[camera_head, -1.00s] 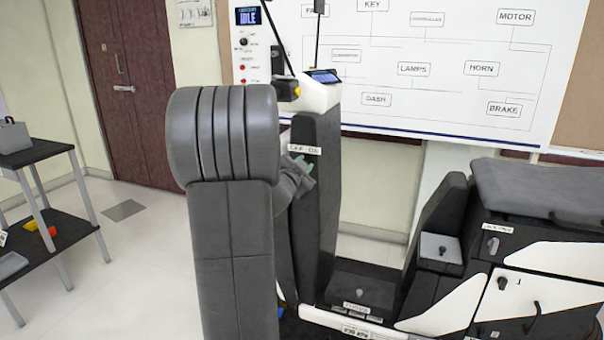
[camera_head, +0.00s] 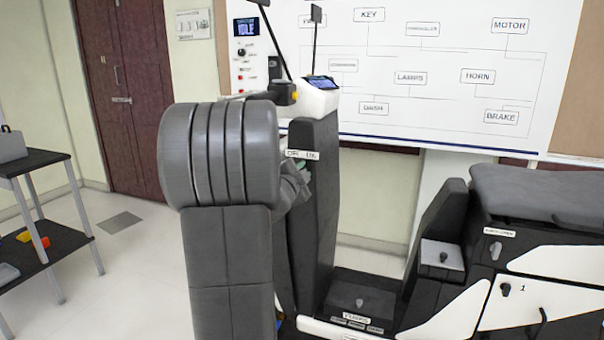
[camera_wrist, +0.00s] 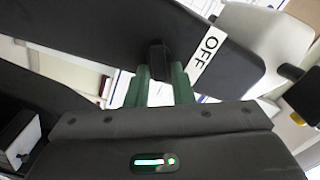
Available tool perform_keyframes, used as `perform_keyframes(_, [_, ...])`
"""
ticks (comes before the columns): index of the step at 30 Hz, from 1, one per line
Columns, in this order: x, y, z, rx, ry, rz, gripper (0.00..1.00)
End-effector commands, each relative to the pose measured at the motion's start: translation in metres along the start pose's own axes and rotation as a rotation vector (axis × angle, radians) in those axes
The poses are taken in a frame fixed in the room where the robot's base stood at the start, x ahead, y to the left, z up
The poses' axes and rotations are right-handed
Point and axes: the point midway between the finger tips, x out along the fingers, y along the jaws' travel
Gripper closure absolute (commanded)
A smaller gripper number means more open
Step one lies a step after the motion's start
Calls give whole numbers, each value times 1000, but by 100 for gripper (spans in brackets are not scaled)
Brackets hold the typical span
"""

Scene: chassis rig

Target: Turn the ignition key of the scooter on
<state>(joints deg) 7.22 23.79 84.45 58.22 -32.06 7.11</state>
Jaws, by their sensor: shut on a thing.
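The black ignition key (camera_wrist: 157,55) shows in the wrist view between the green fingertips of my gripper (camera_wrist: 160,82), which is shut on it. A white OFF label (camera_wrist: 207,55) sits right beside the fingers on the dark panel of the scooter. In the head view the scooter (camera_head: 325,190) stands at the right of my arm. There my gripper (camera_head: 303,168) is at the side of the front column, just below the small OFF/ON label strip (camera_head: 302,155). My arm hides part of the column, and the key cannot be made out in that view.
A display panel reading IDLE (camera_head: 246,27) and a whiteboard with a labelled diagram (camera_head: 440,60) stand behind the scooter. The scooter's seat (camera_head: 540,195) is at the right. A dark shelf rack (camera_head: 35,163) is at the left, with open floor (camera_head: 140,260) between.

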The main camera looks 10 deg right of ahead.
Motion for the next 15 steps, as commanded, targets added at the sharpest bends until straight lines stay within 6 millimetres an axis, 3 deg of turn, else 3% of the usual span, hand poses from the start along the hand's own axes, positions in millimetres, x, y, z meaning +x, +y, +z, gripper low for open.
perform_keyframes(5, [0,1,1,-1,-2,2,100])
perform_keyframes(6, [0,1,1,-1,-2,2,71])
perform_keyframes(7, [0,1,1,-1,-2,2,65])
perform_keyframes(15, [0,0,0,-1,-1,1,65])
